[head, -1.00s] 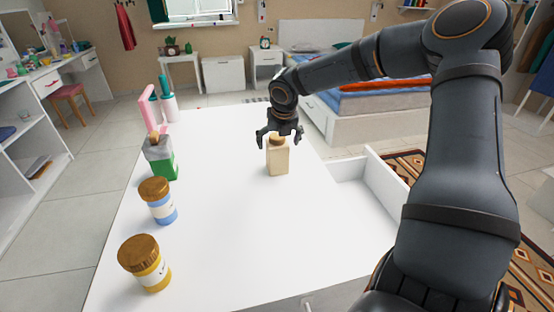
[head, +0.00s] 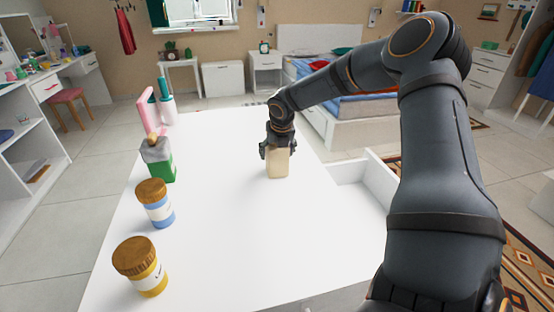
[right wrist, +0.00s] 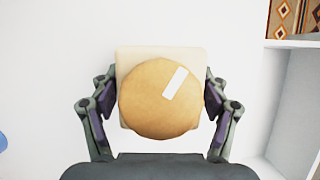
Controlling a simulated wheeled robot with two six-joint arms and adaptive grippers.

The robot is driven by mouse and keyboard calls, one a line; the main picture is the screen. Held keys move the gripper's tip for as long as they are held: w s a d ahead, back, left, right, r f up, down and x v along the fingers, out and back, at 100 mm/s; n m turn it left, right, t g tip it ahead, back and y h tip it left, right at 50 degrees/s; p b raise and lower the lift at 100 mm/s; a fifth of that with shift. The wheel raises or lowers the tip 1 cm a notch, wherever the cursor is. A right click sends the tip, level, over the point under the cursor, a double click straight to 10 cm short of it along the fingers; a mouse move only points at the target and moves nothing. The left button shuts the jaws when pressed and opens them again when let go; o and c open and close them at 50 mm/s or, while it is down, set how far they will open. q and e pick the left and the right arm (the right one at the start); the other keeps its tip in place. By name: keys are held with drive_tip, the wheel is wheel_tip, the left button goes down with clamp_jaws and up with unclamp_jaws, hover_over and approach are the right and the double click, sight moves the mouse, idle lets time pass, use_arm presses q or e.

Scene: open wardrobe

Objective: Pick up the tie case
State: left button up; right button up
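The likely tie case is a beige box (head: 277,167) with a round wooden cap, standing upright on the white table top (head: 230,230). In the right wrist view the cap (right wrist: 160,98) is seen from above, with a pale strip on it, over the box's square body. My right gripper (head: 278,150) is over the box, its fingers on two opposite sides. In the right wrist view the fingers (right wrist: 161,78) lie against the box's sides and look closed on it. The gripper hides the cap in the head view. My left gripper is not seen.
A yellow jar (head: 150,284), a blue jar (head: 158,213) and a green-and-grey container (head: 160,168) stand along the table's left side. Pink and teal items (head: 152,108) are behind them. An open white drawer (head: 375,180) is at right. The table's middle is clear.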

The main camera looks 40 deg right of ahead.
drive_tip(key=c, duration=0.8)
